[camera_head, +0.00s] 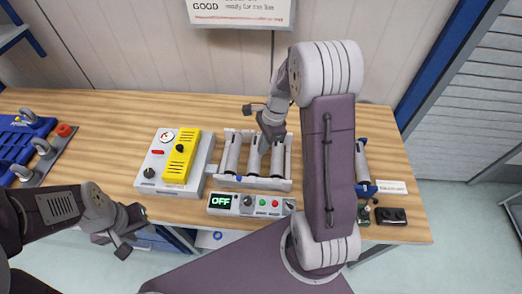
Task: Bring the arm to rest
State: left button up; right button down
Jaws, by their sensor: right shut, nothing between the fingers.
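My right arm rises from the bottom centre and bends over at the top. Its gripper (268,138) points down above the grey rack of rollers (281,184) on the wooden bench. It is shut with nothing in it. I cannot tell whether its tips touch the roller beneath them. My left gripper (129,240) is at the lower left, in front of the bench's front edge and apart from everything on it. Its fingers are too small and dark to tell if they are open.
On the bench (95,150) stand a grey box with a yellow panel (180,157), a control box reading OFF (221,201), a blue fixture (22,135) and a black block (391,216). A blue post (440,65) stands at the right. The bench's back left is clear.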

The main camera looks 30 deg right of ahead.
jog(key=s+a+f+n+h+b, duration=0.1)
jog(key=s+a+f+n+b, duration=0.1)
jog(key=n, duration=0.7)
jog(key=s+a+f+n+t+h+b, duration=0.1)
jog(key=s+a+f+n+b, duration=0.2)
jog(key=s+n+b, duration=0.3)
jog(key=s+f+n, duration=0.1)
jog(key=s+n, duration=0.2)
jog(key=shift+s+a+f+n, duration=0.2)
jog(key=shift+s+a+n, duration=0.1)
jog(key=shift+a, duration=0.05)
jog(key=shift+s, duration=0.1)
